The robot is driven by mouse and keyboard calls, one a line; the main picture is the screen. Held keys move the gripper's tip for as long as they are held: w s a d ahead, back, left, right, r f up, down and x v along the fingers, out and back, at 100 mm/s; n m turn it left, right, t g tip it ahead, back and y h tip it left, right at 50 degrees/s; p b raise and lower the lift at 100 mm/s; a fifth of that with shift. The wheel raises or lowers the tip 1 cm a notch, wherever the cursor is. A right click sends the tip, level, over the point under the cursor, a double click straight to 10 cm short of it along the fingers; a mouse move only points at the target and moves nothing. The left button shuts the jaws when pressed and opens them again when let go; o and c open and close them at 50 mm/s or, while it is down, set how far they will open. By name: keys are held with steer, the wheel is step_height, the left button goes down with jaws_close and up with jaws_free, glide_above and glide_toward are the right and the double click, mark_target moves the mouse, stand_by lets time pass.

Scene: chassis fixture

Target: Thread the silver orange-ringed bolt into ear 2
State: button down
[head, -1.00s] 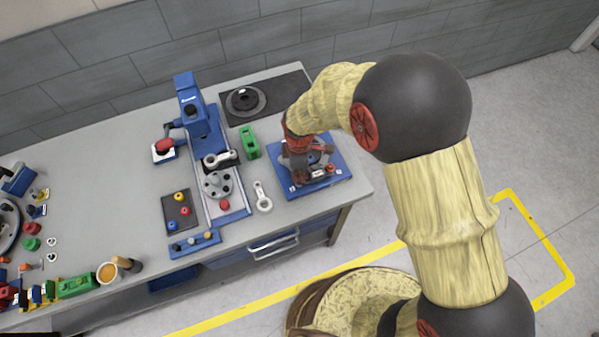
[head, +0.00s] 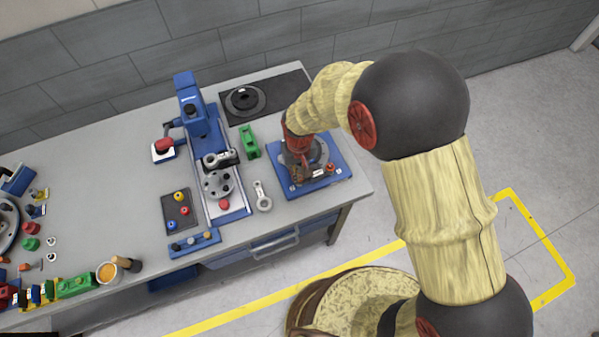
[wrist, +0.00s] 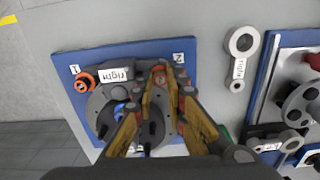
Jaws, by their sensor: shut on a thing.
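The blue fixture plate (wrist: 75,55) carries a grey round chassis part with a dark ear tagged "right" (wrist: 115,75). The plate's mark 1 is at the left and mark 2 (wrist: 179,58) at the right in the wrist view. My gripper (wrist: 160,84) is shut just below mark 2, over the ear 2 side. A small orange-red piece (wrist: 159,74) shows between the fingertips, which fits the orange-ringed bolt; its shank is hidden. An orange ring (wrist: 83,82) sits by mark 1. In the head view my gripper (head: 299,172) is low over the blue plate (head: 340,178).
A grey link with a ring end (head: 263,196) lies left of the plate. A green block (head: 249,142) and the blue press (head: 196,120) stand further left. The bench's right edge is close to the plate.

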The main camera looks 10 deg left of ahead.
steer(key=shift+s+d+f+m, duration=0.2)
steer(key=shift+s+f+m, duration=0.15)
steer(key=shift+m, duration=0.05)
steer(key=c, duration=1.8)
jaws_free()
steer(key=shift+w, duration=0.1)
steer(key=shift+o, duration=0.4)
steer(key=shift+a+r, duration=0.1)
steer(key=shift+w+r, duration=0.1)
steer(key=shift+w, duration=0.05)
steer(key=shift+a+r, duration=0.1)
steer(key=shift+r, duration=0.1)
steer(key=shift+r+p, duration=0.9)
steer(key=shift+r, duration=0.25)
steer(key=shift+w+f, duration=0.1)
